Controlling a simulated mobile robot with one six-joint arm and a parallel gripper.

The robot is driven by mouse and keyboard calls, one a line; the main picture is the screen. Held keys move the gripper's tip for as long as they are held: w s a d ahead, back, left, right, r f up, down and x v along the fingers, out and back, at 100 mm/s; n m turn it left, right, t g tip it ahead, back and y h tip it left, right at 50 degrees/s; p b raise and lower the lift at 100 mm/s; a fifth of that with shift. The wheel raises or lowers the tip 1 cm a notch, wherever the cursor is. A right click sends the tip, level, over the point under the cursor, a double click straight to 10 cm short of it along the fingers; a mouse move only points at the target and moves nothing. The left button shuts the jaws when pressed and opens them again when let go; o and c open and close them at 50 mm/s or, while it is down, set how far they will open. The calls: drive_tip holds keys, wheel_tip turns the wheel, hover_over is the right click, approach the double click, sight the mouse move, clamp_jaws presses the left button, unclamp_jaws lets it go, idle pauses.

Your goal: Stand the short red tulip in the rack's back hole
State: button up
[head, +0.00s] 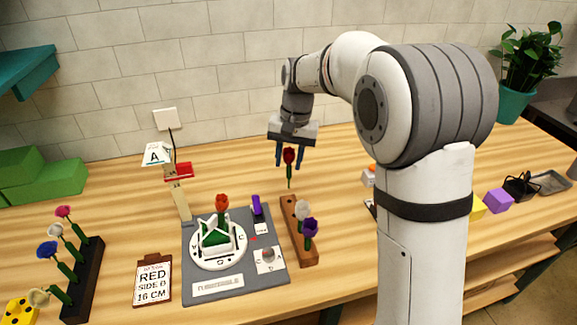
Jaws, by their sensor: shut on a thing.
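A dark red tulip (289,156) hangs upright between the blue fingers of my gripper (290,158), its green stem pointing down. My gripper is shut on it. The stem's lower end shows just above or at the back end of the brown wooden rack (305,243); I cannot tell whether it is in the back hole. A white flower (302,209) and a purple flower (310,228) stand in the rack's nearer holes. A second, orange-red tulip (222,203) stands in a holder on the white turntable (218,263).
A dark rack (86,275) with several flowers stands at the left. A clipboard (152,281) reads RED, SIDE B, 16 CM. A lamp-like stand (180,200) is behind the board.

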sight(290, 167)
drive_tip(key=shift+w+f, duration=0.15)
drive_tip(key=shift+f, duration=0.7)
drive_tip(key=shift+s+f, duration=0.1)
drive_tip(key=shift+s, duration=0.1)
drive_tip(key=shift+f+b, duration=0.9)
drive_tip(key=shift+b, duration=0.1)
drive_tip(key=shift+f+b, duration=0.5)
drive_tip(key=shift+f, duration=1.35)
idle(2.4)
idle(0.6)
drive_tip(key=o, duration=0.7)
drive_tip(key=shift+o, duration=0.2)
